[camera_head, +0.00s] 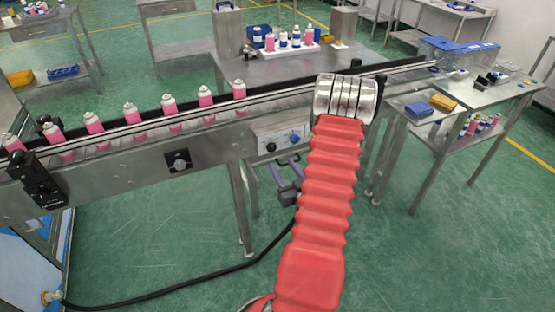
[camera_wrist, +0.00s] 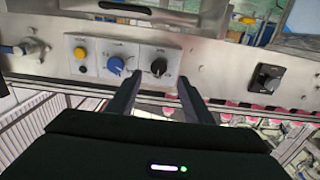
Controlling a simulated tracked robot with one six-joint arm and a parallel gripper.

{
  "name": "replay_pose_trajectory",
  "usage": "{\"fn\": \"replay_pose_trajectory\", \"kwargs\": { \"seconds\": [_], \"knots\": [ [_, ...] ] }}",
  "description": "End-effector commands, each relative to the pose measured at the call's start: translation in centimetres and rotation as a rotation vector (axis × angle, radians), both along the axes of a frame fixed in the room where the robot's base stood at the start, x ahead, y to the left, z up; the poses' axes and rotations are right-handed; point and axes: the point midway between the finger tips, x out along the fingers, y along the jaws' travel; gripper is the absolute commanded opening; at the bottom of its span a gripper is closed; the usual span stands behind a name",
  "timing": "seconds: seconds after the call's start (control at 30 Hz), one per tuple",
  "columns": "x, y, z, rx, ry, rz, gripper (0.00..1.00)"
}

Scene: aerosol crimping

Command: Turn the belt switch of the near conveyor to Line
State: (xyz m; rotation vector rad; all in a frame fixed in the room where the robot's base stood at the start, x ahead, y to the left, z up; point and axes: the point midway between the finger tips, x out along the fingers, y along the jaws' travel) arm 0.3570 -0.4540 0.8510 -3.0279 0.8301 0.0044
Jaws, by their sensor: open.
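The near conveyor (camera_head: 120,157) runs across the head view with a control panel (camera_head: 265,135) on its front side. The panel carries a black knob (camera_head: 271,147) and a blue knob (camera_head: 293,138). My gripper (camera_head: 285,170) is just below this panel, fingers apart. In the wrist view, my gripper (camera_wrist: 159,82) is open and empty, and the black knob (camera_wrist: 158,67) shows between and beyond its fingertips. The blue knob (camera_wrist: 116,65) is left of the fingers. Contact with the black knob cannot be told. The labels are too small to read, including any Line mark.
A yellow button (camera_wrist: 80,53) sits left of the blue knob in the wrist view. A separate black switch (camera_wrist: 266,77) is mounted to the right; in the head view a black switch (camera_head: 180,162) is left of the panel. Several pink cans (camera_head: 169,104) stand on the belt.

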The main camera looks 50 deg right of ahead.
Motion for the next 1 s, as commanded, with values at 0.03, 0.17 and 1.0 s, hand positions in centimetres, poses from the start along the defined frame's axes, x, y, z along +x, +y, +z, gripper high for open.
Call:
{"fn": "replay_pose_trajectory", "kwargs": {
  "seconds": [0.03,0.17,1.0],
  "knots": [
    [-0.9,0.4,-0.1,0.003,0.001,-0.003,0.46],
    [-2.7,1.5,-0.1,0.002,0.000,-0.003,0.46],
    [-4.4,2.7,-0.1,0.001,0.001,0.002,0.46]
  ]
}}
